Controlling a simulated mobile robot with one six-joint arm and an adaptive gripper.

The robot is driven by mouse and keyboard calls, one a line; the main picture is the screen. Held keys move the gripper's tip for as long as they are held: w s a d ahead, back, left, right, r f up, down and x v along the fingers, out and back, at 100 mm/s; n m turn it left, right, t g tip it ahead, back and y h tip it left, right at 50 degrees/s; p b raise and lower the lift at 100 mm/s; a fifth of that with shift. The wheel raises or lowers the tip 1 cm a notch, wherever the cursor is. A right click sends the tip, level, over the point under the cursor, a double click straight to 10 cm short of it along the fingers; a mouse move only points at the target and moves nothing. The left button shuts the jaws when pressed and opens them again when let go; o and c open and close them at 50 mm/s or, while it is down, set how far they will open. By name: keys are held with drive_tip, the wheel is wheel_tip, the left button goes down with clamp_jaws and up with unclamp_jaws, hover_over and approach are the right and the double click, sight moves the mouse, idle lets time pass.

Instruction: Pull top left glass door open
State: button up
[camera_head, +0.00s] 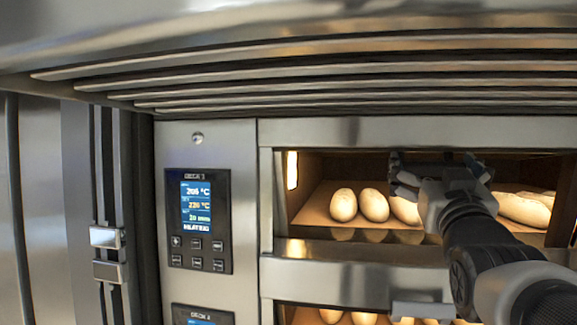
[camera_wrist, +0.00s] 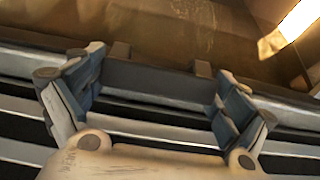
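The top left glass door (camera_head: 330,165) fills the opening of the upper deck in the head view and looks shut. Pale loaves show through it. My gripper (camera_head: 440,170) is at the door's upper edge, right of the control panel. In the wrist view my gripper (camera_wrist: 160,75) has its two fingers spread wide. A dark bar (camera_wrist: 158,83) with two small brackets, seemingly the door handle, lies between the fingers. I cannot tell whether the fingers touch it. In the head view my gripper hides this handle.
The control panel (camera_head: 198,221) is on the steel front at left. A steel strip (camera_head: 330,276) runs below the door, with a lower deck and its handle (camera_head: 422,310) beneath. A slatted steel hood (camera_head: 300,75) overhangs close above my arm.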

drive_tip(key=c, duration=0.9)
drive_tip(key=shift+s+r+g+p, duration=0.2)
drive_tip(key=shift+r+g+p, duration=0.35)
drive_tip(key=shift+p, duration=0.35)
drive_tip(key=shift+s+a+r+g+y+p, duration=0.1)
drive_tip(key=shift+r+g+y+p, duration=0.15)
drive_tip(key=shift+g+p, duration=0.65)
drive_tip(key=shift+f+t, duration=0.15)
drive_tip(key=shift+t, duration=0.1)
